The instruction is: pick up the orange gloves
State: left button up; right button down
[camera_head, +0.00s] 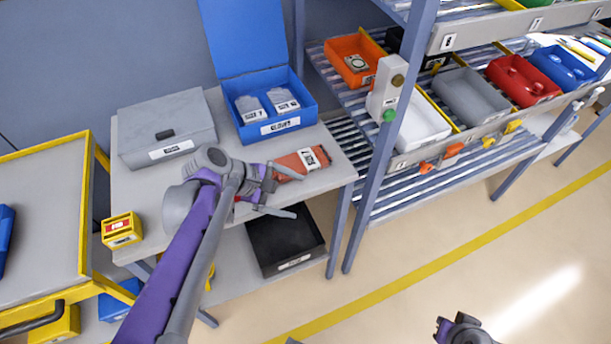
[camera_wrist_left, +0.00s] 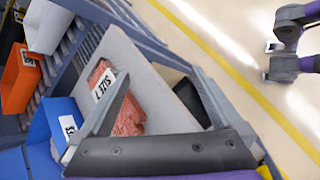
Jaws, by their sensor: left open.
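The orange gloves (camera_head: 301,163), with a white label, lie near the front right edge of the grey table (camera_head: 335,178). My left gripper (camera_head: 298,195) is open and empty at the table's front edge, beside the gloves. In the left wrist view the gloves (camera_wrist_left: 128,118) lie partly behind one finger of the open left gripper (camera_wrist_left: 162,75), with the other finger well to the right. Part of my right arm's end (camera_head: 462,330) shows at the bottom of the head view; its jaws are not clear.
An open blue box (camera_head: 310,112) with packets and a closed grey box (camera_head: 165,128) stand behind the gloves. A small yellow box (camera_head: 121,230) sits at the left. A black bin (camera_head: 285,242) is below. The shelf post (camera_head: 378,170) rises at the right.

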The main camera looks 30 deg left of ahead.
aim_at(298, 161)
pick_arm(q)
jog(key=w+a+n, duration=0.1)
jog(key=a+n, duration=0.1)
jog(key=w+a+n+t+h+b, duration=0.1)
jog(key=a+n, duration=0.1)
jog(key=w+a+n+t+h+b, duration=0.1)
jog(key=a+n, duration=0.1)
jog(key=a, duration=0.1)
jog(key=shift+w+a+f, duration=0.1)
jog(key=shift+w+f, duration=0.15)
jog(key=shift+w, duration=0.05)
jog(key=a+n+t, duration=0.1)
jog(key=a+r+n+t+b, duration=0.1)
jog(key=a, duration=0.1)
jog(key=shift+w+a+n+h, duration=0.2)
jog(key=shift+a+n+h, duration=0.1)
jog(key=shift+n, duration=0.1)
jog(key=shift+w+r, duration=0.1)
jog(key=shift+w, duration=0.15)
jog(key=x, duration=1)
jog(key=shift+w+d+r, duration=0.15)
jog(key=shift+w+d, duration=0.05)
jog(key=shift+d, duration=0.05)
pick_arm(e)
jog(key=f, duration=0.4)
jog(key=shift+s+f, duration=0.25)
jog(key=shift+s, duration=0.1)
pick_arm(q)
jog(key=shift+c, duration=0.2)
jog(key=c, duration=1)
